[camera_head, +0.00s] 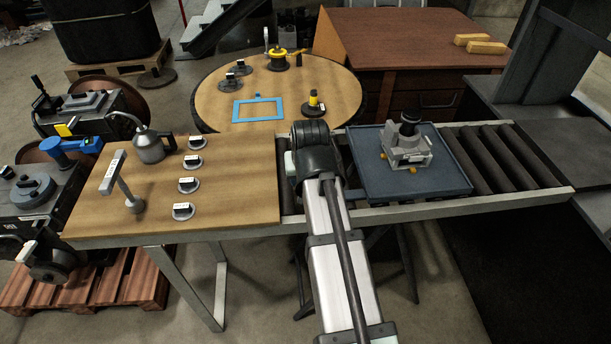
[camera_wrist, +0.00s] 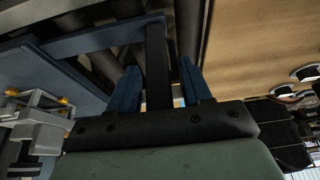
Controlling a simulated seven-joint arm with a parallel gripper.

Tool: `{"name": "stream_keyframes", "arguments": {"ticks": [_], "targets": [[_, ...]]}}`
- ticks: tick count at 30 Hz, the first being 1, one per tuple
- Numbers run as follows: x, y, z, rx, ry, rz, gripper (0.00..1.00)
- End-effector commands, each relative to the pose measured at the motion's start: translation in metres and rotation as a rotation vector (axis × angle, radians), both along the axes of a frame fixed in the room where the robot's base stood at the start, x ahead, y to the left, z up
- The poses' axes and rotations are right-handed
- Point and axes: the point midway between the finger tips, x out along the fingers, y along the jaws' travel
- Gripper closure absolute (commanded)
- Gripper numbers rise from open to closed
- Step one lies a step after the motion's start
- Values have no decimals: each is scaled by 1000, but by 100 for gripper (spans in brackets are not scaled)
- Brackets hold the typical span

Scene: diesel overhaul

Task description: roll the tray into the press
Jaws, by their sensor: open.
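The blue-grey tray (camera_head: 447,188) lies flat on the roller conveyor, right of my gripper. It carries a grey machine part (camera_head: 407,150) with a black top and small orange pieces. My gripper (camera_wrist: 160,68) is open, low at the tray's left side; my wrist hides its fingers in the head view. In the wrist view, a dark bar (camera_wrist: 157,60) joined to the tray's edge (camera_wrist: 95,40) lies between the two blue fingers, with no clear contact on it. The dark press (camera_head: 548,75) stands at the right end of the conveyor, partly out of view.
Bare rollers (camera_head: 490,158) lie between the tray and the press. A wooden bench (camera_head: 235,190) with an oil can (camera_head: 150,146) and several labelled discs adjoins the conveyor on the left. A round table (camera_head: 335,92) with a blue frame stands behind.

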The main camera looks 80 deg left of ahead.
Motion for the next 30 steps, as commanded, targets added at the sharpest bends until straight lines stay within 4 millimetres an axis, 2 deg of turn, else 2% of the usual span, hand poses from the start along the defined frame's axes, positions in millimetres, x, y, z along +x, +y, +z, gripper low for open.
{"name": "stream_keyframes", "arguments": {"ticks": [3, 18, 30], "targets": [[0, 0, 0, 0, 0, 0, 53], [0, 0, 0, 0, 0, 0, 100], [2, 0, 0, 0, 0, 0, 100]]}}
